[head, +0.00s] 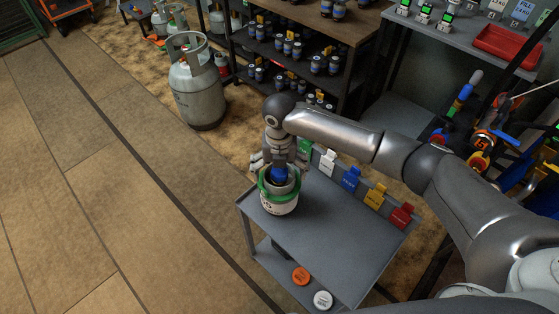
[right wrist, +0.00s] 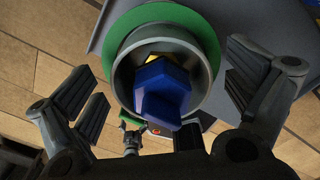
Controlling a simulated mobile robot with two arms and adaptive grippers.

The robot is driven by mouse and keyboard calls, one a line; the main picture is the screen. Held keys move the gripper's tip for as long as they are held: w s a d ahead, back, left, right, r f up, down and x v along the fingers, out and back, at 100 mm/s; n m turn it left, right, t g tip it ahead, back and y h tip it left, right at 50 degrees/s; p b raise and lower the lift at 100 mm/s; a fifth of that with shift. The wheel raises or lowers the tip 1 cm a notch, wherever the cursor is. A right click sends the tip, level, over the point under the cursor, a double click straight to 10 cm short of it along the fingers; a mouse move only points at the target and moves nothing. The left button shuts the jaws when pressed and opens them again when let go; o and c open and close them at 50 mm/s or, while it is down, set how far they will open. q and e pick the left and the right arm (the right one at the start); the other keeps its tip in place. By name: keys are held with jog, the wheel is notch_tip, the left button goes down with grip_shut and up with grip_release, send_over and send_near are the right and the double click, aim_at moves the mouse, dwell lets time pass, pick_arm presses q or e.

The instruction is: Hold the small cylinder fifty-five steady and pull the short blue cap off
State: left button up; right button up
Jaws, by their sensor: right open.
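The small cylinder (head: 281,206) is pale, with a green band and a grey collar, and stands upright on the grey cart. Its label is too small to read. The short blue cap (head: 278,174) sits inside the collar; in the right wrist view the cap (right wrist: 163,92) rises in the middle of the collar (right wrist: 208,70). My right gripper (head: 279,162) is above the cylinder, pointing down. In the right wrist view its open fingers (right wrist: 165,95) stand on both sides of the collar, apart from the cap. My left gripper is not in view.
The cart (head: 330,232) has green, white, blue (head: 351,181), yellow (head: 375,196) and red (head: 402,216) tags along its back edge. An orange disc (head: 301,276) and a white disc (head: 323,299) lie near its front. A large gas cylinder (head: 198,92) stands on the floor behind. Shelves hold small cylinders.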

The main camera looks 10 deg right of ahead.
jog(key=shift+f, duration=0.7)
jog(key=c, duration=1.6)
jog(key=o, duration=1.3)
jog(key=shift+c, duration=0.2)
jog(key=o, duration=0.3)
jog(key=shift+o, duration=0.2)
jog(key=shift+r, duration=0.1)
